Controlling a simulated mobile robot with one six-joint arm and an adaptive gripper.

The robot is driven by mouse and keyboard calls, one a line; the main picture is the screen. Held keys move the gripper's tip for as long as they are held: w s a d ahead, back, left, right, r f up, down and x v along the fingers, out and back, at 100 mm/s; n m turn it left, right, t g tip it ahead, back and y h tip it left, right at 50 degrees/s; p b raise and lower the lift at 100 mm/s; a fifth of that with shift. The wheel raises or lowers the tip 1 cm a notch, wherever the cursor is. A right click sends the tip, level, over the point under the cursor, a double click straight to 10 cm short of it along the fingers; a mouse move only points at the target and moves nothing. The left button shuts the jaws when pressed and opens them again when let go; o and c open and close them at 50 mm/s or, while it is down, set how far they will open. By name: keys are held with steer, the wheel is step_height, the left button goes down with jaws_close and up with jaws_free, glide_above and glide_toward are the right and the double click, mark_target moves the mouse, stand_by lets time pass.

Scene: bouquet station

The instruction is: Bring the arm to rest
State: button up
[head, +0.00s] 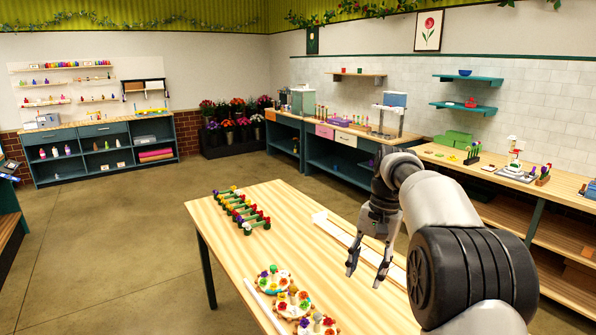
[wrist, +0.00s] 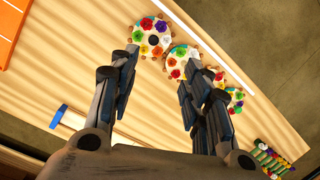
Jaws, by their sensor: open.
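My gripper (head: 364,272) hangs on my bent arm over the light wooden table (head: 276,195) at the right of the head view. It points down, with its fingers apart and nothing between them. In the wrist view, my gripper (wrist: 158,70) shows two dark fingers, spread wide and empty above the table. My arm covers the table's right end in the head view.
Round flower-filled pieces (head: 291,303) stand near the table's front edge. A row of colored flowers (head: 242,211) lies at the far left end. A pale flat tray (head: 345,236) lies near the gripper. Open floor (head: 110,235) stretches left of the table.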

steer(key=s+a+r+n+t, duration=0.1)
steer(key=s+r, duration=0.2)
steer(key=s, duration=0.3)
steer(key=s+r+n+t+h+b, duration=0.1)
steer(key=s+r, duration=0.1)
steer(key=s, duration=0.4)
steer(key=s+a+r+n+t, duration=0.1)
steer(key=s+r, duration=0.2)
steer(key=s, duration=0.3)
steer(key=s+f+n+t, duration=0.1)
steer(key=s+f, duration=0.3)
steer(key=s, duration=0.4)
steer(key=s+f+n+t+h+b, duration=0.1)
steer(key=s+f+n, duration=0.1)
steer(key=s+f, duration=0.3)
steer(key=s, duration=0.4)
steer(key=shift+t, duration=0.3)
steer(key=shift+d, duration=0.1)
